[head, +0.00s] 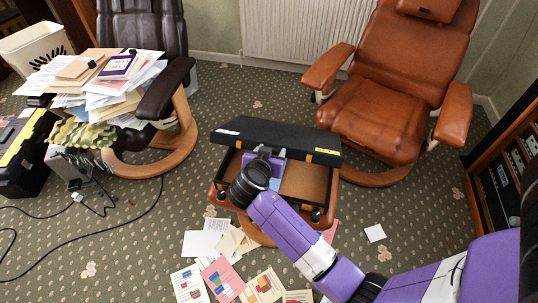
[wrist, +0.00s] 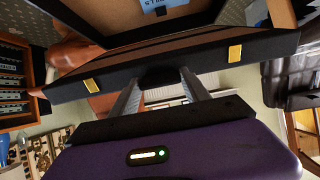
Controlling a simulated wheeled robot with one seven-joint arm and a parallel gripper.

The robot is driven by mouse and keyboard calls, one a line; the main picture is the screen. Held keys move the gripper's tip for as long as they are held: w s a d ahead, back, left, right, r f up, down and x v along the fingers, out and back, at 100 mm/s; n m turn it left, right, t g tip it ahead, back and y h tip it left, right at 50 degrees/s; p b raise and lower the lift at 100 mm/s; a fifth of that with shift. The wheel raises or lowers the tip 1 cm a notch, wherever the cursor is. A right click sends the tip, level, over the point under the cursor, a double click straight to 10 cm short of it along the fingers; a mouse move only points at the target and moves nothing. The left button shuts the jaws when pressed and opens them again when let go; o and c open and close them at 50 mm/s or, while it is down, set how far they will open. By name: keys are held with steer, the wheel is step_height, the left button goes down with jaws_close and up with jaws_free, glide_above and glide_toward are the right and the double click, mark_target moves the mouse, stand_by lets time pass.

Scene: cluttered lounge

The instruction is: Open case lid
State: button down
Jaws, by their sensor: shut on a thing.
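The black case (head: 305,183) rests on a brown footstool, with its brown interior facing up. Its lid (head: 300,141) is partly raised and slants up at the back edge; it also shows in the wrist view (wrist: 215,62) with two gold latches. My gripper (wrist: 160,84) is shut on the lid's dark handle (wrist: 158,74) at the middle of its edge. In the head view my gripper (head: 264,154) reaches the lid from the front, and my wrist hides part of the case. A blue-purple item shows inside beside the gripper.
A brown leather recliner (head: 385,100) stands behind the case to the right. A dark chair piled with papers (head: 118,85) stands at left. Loose papers (head: 222,278) lie on the carpet in front. A wooden rack (head: 508,150) stands at right. Cables cross the floor at left.

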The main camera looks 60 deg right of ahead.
steer(key=shift+g+y, duration=0.3)
steer(key=shift+y, duration=0.3)
steer(key=d+r+p, duration=0.2)
steer(key=r, duration=0.1)
steer(key=w+r+p, duration=0.1)
steer(key=p, duration=0.1)
steer(key=shift+d+r, duration=0.15)
steer(key=shift+d, duration=0.25)
steer(key=shift+w+d+r+y+p, duration=0.3)
steer(key=shift+d+p, duration=0.2)
steer(key=shift+p, duration=0.2)
steer(key=shift+d, duration=0.1)
steer(key=c, duration=0.5)
jaws_free()
steer(key=shift+s+r, duration=0.1)
steer(key=v, duration=0.7)
steer(key=shift+a+r, duration=0.2)
steer(key=shift+a, duration=0.15)
